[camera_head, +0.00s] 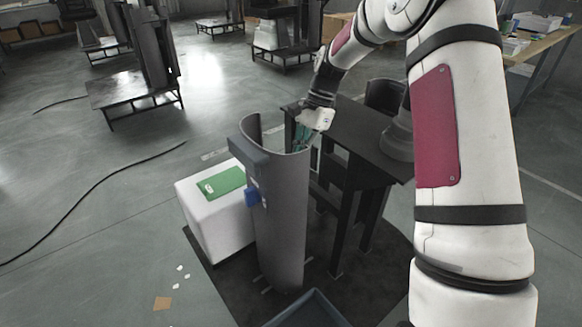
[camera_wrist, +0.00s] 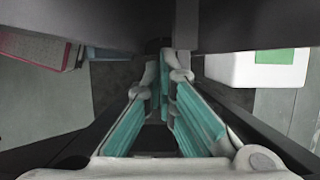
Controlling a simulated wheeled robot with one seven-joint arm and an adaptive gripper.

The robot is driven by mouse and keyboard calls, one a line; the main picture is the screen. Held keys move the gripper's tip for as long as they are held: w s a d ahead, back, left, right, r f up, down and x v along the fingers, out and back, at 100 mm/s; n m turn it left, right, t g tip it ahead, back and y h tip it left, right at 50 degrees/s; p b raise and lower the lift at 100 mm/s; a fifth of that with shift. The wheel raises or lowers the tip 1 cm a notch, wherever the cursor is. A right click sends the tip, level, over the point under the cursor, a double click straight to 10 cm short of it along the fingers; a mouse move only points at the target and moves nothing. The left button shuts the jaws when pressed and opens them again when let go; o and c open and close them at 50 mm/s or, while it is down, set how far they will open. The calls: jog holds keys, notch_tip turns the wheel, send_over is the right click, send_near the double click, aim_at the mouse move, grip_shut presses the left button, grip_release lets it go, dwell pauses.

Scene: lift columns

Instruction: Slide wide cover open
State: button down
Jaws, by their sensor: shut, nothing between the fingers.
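A white box (camera_head: 215,225) with a green sheet (camera_head: 222,183) stands left of the panel. A dark table-like frame (camera_head: 350,135) stands right of it, close to my arm. A dark blue bin (camera_head: 307,310) is at the front. Open floor lies to the left, crossed by a black cable (camera_head: 95,190).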

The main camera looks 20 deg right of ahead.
jog(key=shift+s+a+f+b, duration=0.2)
jog(key=shift+s+a+f, duration=0.2)
jog(key=shift+a+f, duration=0.85)
jog(key=shift+s+a+f+b, duration=0.2)
jog(key=shift+s+a+f, duration=0.15)
jog(key=shift+a+f, duration=0.9)
jog(key=shift+s+a+f+b, duration=0.2)
jog(key=shift+s+a+f, duration=0.2)
jog(key=shift+a+f, duration=0.85)
jog(key=shift+d+f, duration=0.3)
jog(key=shift+s+a+p, duration=0.25)
jog(key=shift+a+p, duration=0.15)
jog(key=shift+a, duration=0.4)
jog(key=shift+d, duration=0.2)
